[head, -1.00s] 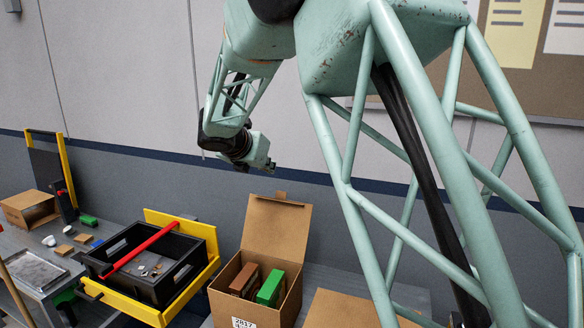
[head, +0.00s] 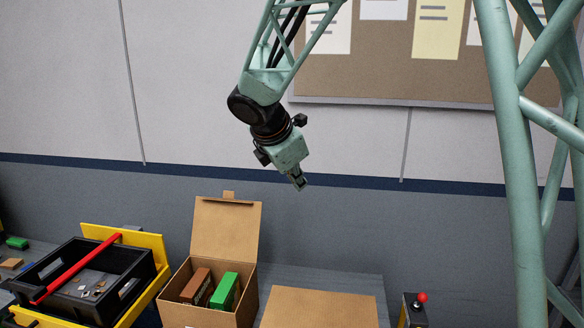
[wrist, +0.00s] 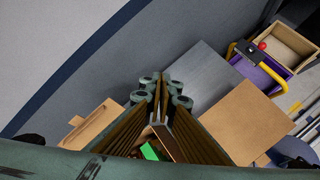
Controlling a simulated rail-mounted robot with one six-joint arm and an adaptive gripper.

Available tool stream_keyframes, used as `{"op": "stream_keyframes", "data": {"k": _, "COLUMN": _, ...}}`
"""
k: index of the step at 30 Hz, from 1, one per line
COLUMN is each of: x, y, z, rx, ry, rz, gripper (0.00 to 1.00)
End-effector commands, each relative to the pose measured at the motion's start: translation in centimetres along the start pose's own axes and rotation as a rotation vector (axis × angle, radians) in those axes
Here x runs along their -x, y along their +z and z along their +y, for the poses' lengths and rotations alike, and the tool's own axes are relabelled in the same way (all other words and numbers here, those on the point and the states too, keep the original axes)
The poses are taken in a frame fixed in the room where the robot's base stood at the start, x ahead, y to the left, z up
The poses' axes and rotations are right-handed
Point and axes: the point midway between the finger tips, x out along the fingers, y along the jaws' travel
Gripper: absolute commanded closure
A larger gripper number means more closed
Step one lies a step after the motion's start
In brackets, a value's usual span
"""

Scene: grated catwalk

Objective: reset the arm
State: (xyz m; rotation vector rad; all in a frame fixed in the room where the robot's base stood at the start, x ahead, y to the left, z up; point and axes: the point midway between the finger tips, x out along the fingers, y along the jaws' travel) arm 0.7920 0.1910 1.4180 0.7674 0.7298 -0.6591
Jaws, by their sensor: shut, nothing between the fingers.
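My gripper (head: 299,181) hangs from the arm in the upper middle of the head view, in front of the wall and above the work surface. It points down and a little to the right. Its fingers are together with nothing between them. In the wrist view the closed fingers (wrist: 160,105) reach up the middle of the picture, with the open cardboard box below and partly hidden behind them.
The open cardboard box (head: 209,315) holds a brown block (head: 197,287) and a green block (head: 225,291). A black bin (head: 128,288) with a red bar (head: 78,267) stands left. A closed cardboard box (head: 320,309) and a red-knobbed control (head: 422,297) are right. The gripper has clear air around it.

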Motion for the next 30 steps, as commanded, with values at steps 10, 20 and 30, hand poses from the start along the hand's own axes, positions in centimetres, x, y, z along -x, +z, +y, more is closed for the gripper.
{"op": "stream_keyframes", "data": {"k": 10, "x": 1.6, "y": 3.4, "z": -10.6, "rx": -0.350, "ry": -0.100, "rz": 0.057, "gripper": 1.00}}
{"op": "stream_keyframes", "data": {"k": 20, "x": 4.2, "y": 4.7, "z": -18.1, "rx": -0.632, "ry": -0.157, "rz": 0.070, "gripper": 1.00}}
{"op": "stream_keyframes", "data": {"k": 30, "x": 7.0, "y": 4.9, "z": -25.4, "rx": -0.905, "ry": -0.208, "rz": 0.072, "gripper": 1.00}}
